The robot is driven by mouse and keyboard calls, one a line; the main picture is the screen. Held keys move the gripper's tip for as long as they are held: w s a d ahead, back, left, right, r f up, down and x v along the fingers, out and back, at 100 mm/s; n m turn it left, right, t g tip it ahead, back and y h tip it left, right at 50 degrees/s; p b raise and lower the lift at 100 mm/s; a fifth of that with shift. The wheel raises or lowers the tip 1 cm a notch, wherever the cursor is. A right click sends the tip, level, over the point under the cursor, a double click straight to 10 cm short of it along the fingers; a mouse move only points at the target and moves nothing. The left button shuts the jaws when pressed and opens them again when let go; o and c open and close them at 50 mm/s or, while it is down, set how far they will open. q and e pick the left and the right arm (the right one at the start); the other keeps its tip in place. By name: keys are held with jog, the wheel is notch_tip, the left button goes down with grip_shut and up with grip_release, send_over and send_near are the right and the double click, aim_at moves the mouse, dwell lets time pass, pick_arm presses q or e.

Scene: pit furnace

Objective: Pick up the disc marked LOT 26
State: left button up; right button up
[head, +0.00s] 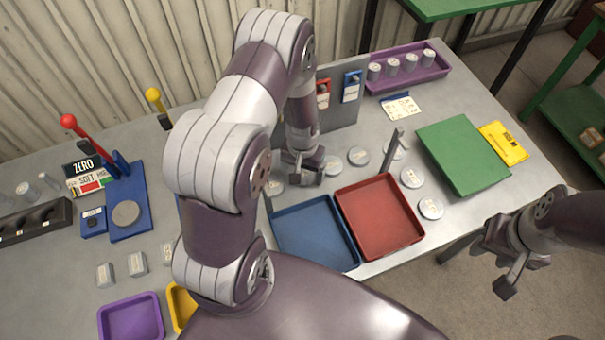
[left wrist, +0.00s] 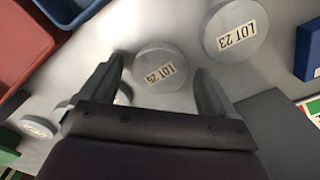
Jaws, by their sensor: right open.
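Several grey labelled discs lie on the table. In the left wrist view a disc (left wrist: 162,66) lies ahead of and between my left gripper's fingers; its label starts LOT 2, but I cannot read the last digit surely. A disc reading LOT 23 (left wrist: 238,28) lies to its right. My left gripper (left wrist: 158,85) is open, with nothing between the fingers held. In the head view my left gripper (head: 303,177) is low over the discs and hides part of the row. Other discs (head: 333,165) (head: 411,178) have labels too small to read. My right gripper (head: 508,262) is open and empty, off the table's right side.
A blue tray (head: 315,262) and a red tray (head: 378,243) stand in front of the discs. A grey upright panel (head: 343,110) stands behind them. A thin grey post (head: 391,150) rises among the discs. A green board (head: 463,155) lies to the right.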

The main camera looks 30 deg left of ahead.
pick_arm(q)
jog(key=c, duration=1.2)
jog(key=shift+c, duration=0.2)
jog(key=shift+w+r, duration=0.1)
jog(key=shift+r, duration=0.05)
